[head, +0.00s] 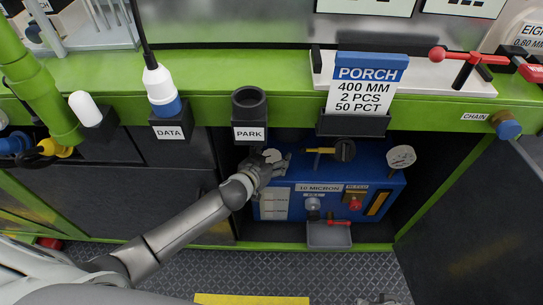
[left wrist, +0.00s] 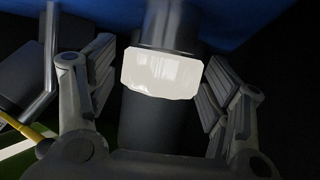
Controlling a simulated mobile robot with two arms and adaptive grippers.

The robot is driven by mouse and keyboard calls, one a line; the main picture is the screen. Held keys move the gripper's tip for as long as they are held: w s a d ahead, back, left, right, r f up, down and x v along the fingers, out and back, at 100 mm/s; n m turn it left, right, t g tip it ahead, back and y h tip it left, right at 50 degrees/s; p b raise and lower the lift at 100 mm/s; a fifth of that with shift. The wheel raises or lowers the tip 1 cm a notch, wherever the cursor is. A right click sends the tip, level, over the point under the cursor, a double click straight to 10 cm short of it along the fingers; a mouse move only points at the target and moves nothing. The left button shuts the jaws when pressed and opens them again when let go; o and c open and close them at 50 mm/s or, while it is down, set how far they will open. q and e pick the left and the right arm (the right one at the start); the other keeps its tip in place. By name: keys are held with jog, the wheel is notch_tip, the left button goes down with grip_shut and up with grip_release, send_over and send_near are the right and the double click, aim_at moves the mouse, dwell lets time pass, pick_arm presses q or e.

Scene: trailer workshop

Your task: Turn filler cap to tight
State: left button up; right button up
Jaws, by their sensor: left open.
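The blue unit (head: 300,222) sits in the open bay under the green bench edge. My left gripper (head: 272,163) is at its upper left corner, in front of a pale round part that it mostly hides. In the left wrist view my left gripper (left wrist: 160,95) is open, its fingers on either side of a dark cylinder (left wrist: 150,125) with a pale band. The fingers look apart from it. I cannot tell whether this cylinder is the filler cap. A black round knob (head: 345,150) with a yellow bar is right of the gripper. My right gripper (head: 381,299) barely shows at the bottom edge.
The PARK holder (head: 249,104) overhangs just above my left gripper. A dark door (head: 480,215) stands at the right.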

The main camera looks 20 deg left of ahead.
pick_arm(q)
jog(key=v, duration=0.7)
jog(key=shift+s, duration=0.3)
